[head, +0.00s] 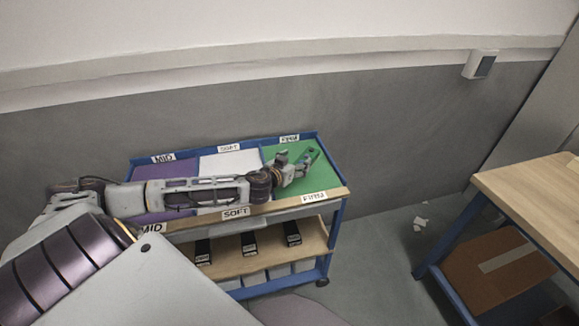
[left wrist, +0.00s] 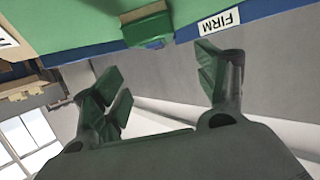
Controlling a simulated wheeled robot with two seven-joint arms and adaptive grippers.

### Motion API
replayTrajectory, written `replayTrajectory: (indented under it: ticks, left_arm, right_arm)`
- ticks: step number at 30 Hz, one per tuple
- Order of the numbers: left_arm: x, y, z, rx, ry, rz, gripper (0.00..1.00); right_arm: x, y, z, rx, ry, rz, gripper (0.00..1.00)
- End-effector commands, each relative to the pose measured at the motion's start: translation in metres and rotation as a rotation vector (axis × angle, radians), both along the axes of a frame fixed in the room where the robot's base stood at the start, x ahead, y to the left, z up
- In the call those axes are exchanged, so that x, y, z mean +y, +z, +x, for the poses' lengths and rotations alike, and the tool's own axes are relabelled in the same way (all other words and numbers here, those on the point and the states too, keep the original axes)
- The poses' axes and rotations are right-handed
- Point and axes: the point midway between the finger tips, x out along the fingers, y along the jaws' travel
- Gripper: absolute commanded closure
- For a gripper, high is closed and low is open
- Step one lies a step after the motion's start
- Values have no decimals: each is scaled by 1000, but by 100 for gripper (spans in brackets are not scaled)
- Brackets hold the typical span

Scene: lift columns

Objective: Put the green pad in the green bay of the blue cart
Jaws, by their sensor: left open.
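The blue cart (head: 336,222) stands against the wall, its top split into purple, white and green bays. The green bay (head: 318,179) is at the right, labelled FIRM. My left gripper (head: 297,161) is over this bay, open, with nothing between its fingers. In the left wrist view its two fingers (left wrist: 160,75) are spread wide. A small green block, which looks like the green pad (left wrist: 148,28), is beyond the fingertips at the bay's blue rim, beside a FIRM label. In the head view the pad is hard to tell from the gripper and the green floor. My right gripper is not in view.
The cart's lower wooden shelf (head: 227,259) holds several black-labelled items. A wooden table (head: 535,190) stands at the right with a cardboard box (head: 495,268) below it. Floor between cart and table is mostly clear, with small white scraps (head: 420,224).

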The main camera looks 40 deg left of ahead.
Motion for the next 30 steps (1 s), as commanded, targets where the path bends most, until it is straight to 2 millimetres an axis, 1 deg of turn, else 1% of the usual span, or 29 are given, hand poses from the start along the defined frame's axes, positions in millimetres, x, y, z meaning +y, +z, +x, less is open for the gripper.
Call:
replayTrajectory:
  ticks: [5, 11, 17, 24, 30]
  left_arm:
    - [-2, 3, -10, 2, -3, 0, 27]
    - [-1, 6, -20, 1, 0, 2, 27]
    - [-2, 9, -30, 1, -1, 2, 27]
    - [-4, 11, -37, 1, -2, 0, 27]
    - [-4, 12, -39, 0, -2, 0, 27]
  right_arm:
    - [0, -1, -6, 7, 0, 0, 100]
    - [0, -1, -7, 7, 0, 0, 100]
    - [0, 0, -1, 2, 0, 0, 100]
    - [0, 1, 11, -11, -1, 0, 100]
    - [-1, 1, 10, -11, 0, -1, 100]
